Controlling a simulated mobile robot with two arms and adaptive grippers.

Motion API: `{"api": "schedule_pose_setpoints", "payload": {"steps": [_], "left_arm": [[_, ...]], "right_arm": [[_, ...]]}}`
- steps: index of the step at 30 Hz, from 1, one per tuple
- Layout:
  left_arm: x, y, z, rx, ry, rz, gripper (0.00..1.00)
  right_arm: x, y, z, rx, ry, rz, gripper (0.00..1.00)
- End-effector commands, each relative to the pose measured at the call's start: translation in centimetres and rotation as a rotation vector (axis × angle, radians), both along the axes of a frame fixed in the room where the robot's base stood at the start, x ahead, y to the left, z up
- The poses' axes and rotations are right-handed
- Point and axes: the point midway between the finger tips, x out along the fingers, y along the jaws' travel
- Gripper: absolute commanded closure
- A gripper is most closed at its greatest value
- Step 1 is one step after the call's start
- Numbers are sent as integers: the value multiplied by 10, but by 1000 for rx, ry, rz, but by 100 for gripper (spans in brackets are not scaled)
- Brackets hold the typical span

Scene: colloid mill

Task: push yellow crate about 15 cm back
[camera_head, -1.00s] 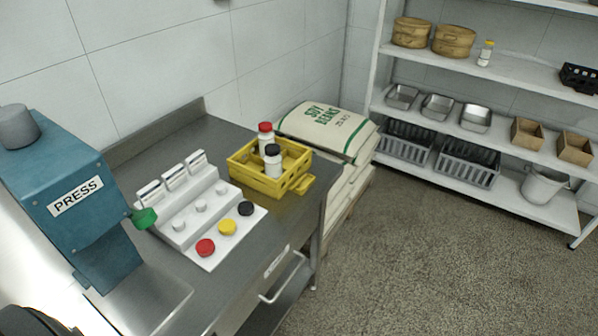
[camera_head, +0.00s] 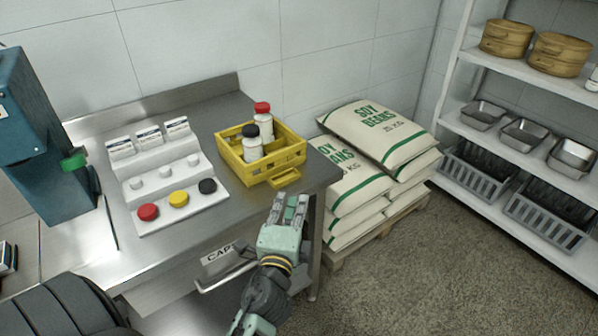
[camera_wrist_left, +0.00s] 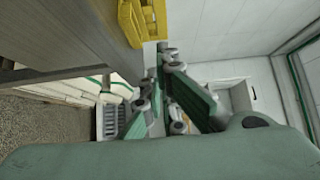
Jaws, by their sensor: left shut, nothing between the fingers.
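The yellow crate (camera_head: 262,160) stands on the steel counter (camera_head: 235,206) near its right end, with a handle sticking out at its front. It holds a bottle with a black cap (camera_head: 252,147) and one with a red cap (camera_head: 263,121). My left gripper (camera_head: 289,205) is shut and empty, in front of the crate, with its fingertips a little short of the crate's handle in the picture. In the left wrist view part of the crate (camera_wrist_left: 139,20) shows at the top, and the fingers (camera_wrist_left: 165,90) point toward the wall side. My right gripper is not in view.
A white rack with red, yellow and black caps (camera_head: 172,190) stands left of the crate, beside a blue press (camera_head: 40,140). Soy bean sacks (camera_head: 375,150) are stacked on a pallet right of the counter. Bare steel lies behind the crate, up to the raised back edge.

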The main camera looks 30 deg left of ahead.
Motion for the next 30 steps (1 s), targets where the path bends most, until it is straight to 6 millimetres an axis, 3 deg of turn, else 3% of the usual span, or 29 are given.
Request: {"api": "schedule_pose_setpoints", "payload": {"steps": [9, 16, 22, 30], "left_arm": [[50, 20, 5, 1, -3, -1, 100], [94, 39, 3, -1, -1, 0, 100], [102, 65, 1, -2, 1, -1, 100], [106, 74, 0, -4, -1, -2, 100]], "right_arm": [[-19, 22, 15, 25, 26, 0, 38], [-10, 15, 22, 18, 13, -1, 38], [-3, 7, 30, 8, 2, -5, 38], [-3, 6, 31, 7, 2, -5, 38]]}}
